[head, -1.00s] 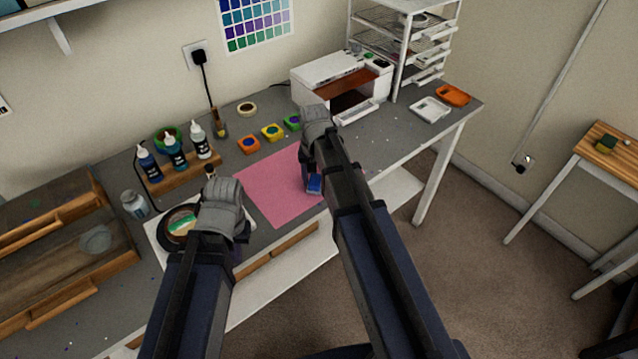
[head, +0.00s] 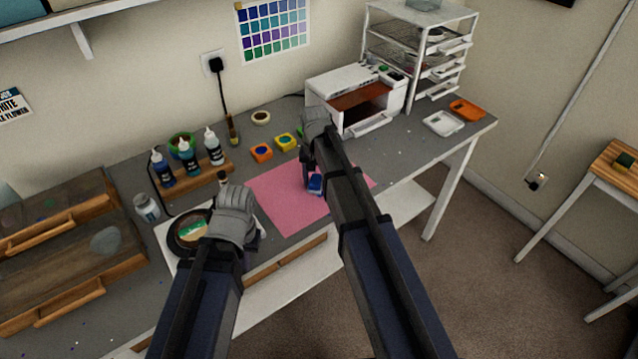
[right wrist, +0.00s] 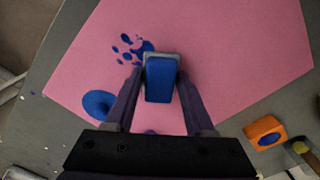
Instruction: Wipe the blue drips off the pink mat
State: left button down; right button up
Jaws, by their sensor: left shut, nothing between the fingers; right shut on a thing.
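The pink mat (head: 275,200) lies on the grey workbench, partly hidden by my right arm in the head view. In the right wrist view, several small blue drips (right wrist: 125,40) form a cluster left of the fingers on the pink mat (right wrist: 230,60). A larger blue spot (right wrist: 98,104) lies lower left. My right gripper (right wrist: 160,85) is shut on a blue block, seemingly a sponge (right wrist: 160,80), over the mat beside the cluster; contact with the mat is unclear. The sponge also shows in the head view (head: 315,184). My left gripper (head: 228,190) is shut and empty left of the mat; its fingertips are mostly hidden.
Bottles (head: 188,157) stand in a wooden rack behind the left gripper. A round dark dish (head: 188,230) is beside that gripper. A white machine (head: 350,95) is at the back.

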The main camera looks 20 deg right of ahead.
aim_at(323, 196)
pick_arm(q)
jog(key=shift+r, duration=0.1)
pick_arm(e)
jog(key=shift+r, duration=0.1)
pick_arm(q)
jog(key=shift+f, duration=0.2)
pick_arm(e)
jog(key=shift+s+d+f, duration=0.1)
jog(key=shift+s+d, duration=0.15)
jog(key=shift+s, duration=0.35)
jog(key=shift+s+d+f, duration=0.1)
jog(key=shift+s+d, duration=0.1)
jog(key=shift+s, duration=0.45)
jog(key=shift+s+d, duration=0.25)
jog(key=shift+s, duration=0.35)
jog(key=shift+s, duration=0.1)
